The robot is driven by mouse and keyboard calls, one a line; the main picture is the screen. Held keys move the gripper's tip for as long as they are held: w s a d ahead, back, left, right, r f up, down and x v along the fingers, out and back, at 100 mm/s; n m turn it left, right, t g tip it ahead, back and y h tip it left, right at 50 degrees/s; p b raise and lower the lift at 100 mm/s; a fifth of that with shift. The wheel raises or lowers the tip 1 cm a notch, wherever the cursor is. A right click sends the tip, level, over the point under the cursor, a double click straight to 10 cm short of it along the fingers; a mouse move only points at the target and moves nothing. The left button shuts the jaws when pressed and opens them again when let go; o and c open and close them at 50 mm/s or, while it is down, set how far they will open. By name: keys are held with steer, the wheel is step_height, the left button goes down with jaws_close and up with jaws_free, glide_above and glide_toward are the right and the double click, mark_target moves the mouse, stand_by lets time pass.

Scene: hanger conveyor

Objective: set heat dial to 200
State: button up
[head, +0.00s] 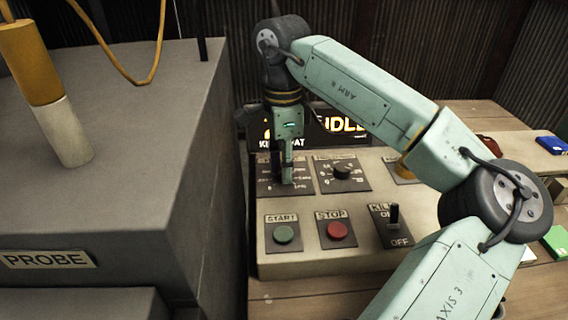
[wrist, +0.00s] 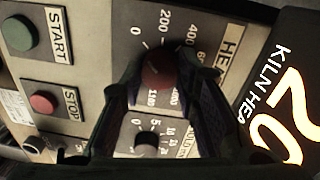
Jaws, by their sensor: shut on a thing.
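The heat dial (wrist: 158,70) is a round dark reddish knob, seen in the wrist view on a dark plate with marks such as 0, 200 and 400. My gripper (head: 288,178) points down over the heat plate at the panel's upper left and is shut on the dial, with a finger on each side. In the head view it hides most of the knob. I cannot clearly tell where the dial's pointer stands. The lit kiln heat display (wrist: 275,130) shows digits beginning with 20; the rest is cut off. In the head view the display (head: 345,124) also reads IDLE.
The control panel (head: 300,256) also carries a second dial (head: 342,172), a green start button (head: 284,234), a red stop button (head: 336,231) and a kiln switch lever (head: 394,215). A large grey block (head: 110,190) labelled PROBE stands close on the left.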

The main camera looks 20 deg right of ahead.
steer(key=shift+m, duration=0.3)
steer(key=m+b, duration=0.1)
steer(key=m, duration=0.1)
steer(key=shift+f+m+b, duration=0.1)
steer(key=shift+m+b, duration=0.85)
steer(key=shift+m, duration=1.45)
steer(key=shift+d, duration=0.1)
steer(key=o, duration=1.2)
steer(key=shift+c, duration=0.2)
